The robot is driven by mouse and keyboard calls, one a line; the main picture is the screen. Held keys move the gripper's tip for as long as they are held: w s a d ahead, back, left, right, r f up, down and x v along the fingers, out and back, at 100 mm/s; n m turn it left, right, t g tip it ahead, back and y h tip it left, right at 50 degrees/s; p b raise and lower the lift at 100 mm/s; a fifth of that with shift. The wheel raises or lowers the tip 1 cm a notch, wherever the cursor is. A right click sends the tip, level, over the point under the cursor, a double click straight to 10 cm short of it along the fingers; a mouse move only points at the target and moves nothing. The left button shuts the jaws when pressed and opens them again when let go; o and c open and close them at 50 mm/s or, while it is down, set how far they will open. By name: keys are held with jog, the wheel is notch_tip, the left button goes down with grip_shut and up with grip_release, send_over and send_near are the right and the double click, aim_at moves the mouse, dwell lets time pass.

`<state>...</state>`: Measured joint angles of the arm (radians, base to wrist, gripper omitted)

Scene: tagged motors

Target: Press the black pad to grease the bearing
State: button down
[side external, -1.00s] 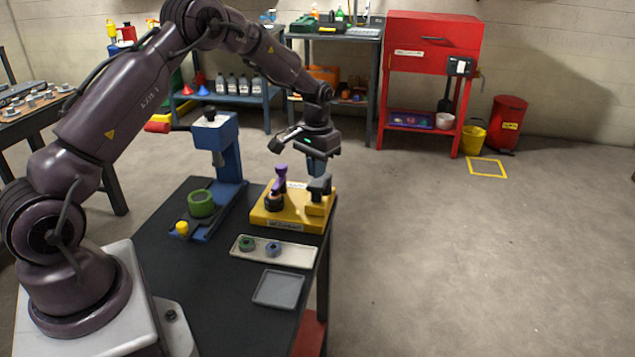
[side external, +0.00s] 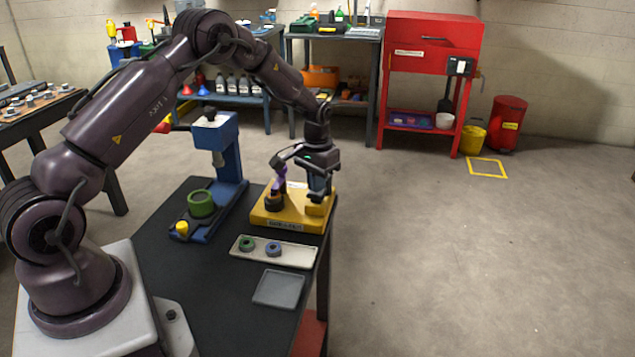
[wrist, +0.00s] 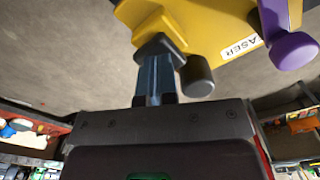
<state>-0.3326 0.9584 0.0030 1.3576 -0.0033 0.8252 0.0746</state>
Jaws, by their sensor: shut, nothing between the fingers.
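The yellow greaser base (side external: 290,219) sits at the far right of the black bench; a purple nozzle (side external: 280,183) stands over a brown ring-like bearing (side external: 273,202) on it. In the wrist view the purple part (wrist: 292,50) is at upper right. The black pad (wrist: 158,46) is at the fingertips in the wrist view; in the side view my gripper mostly hides it. My gripper (side external: 318,192) is shut and empty, pointing down over the pad's side of the base. Its bluish fingers (wrist: 155,78) appear to meet the pad; firm contact is unclear.
A pale tray (side external: 300,256) holds a green ring (side external: 247,244) and a blue ring (side external: 273,249). An empty grey tray (side external: 279,289) lies nearer. A blue press (side external: 228,160) with a green ring (side external: 201,203) stands left of the greaser. Open floor lies right of the bench.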

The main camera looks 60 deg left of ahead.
jog(key=shift+r, duration=2.15)
jog(key=shift+r, duration=0.1)
notch_tip(320, 180, up, 6)
jog(key=shift+f, duration=0.1)
jog(key=s+d+r+m+t, duration=0.1)
jog(key=s+d+r+t, duration=0.1)
jog(key=s+d+r, duration=0.3)
jog(key=s+d+r+m+t, duration=0.1)
jog(key=s+d+r, duration=0.4)
jog(key=s, duration=0.8)
jog(key=s+d+r+m+t, duration=0.1)
jog(key=s+d+r+t, duration=0.1)
jog(key=s+d+r, duration=0.4)
jog(key=s, duration=0.3)
jog(key=shift+s+d+t, duration=0.2)
jog(key=shift+s+t, duration=0.1)
jog(key=shift+s, duration=0.05)
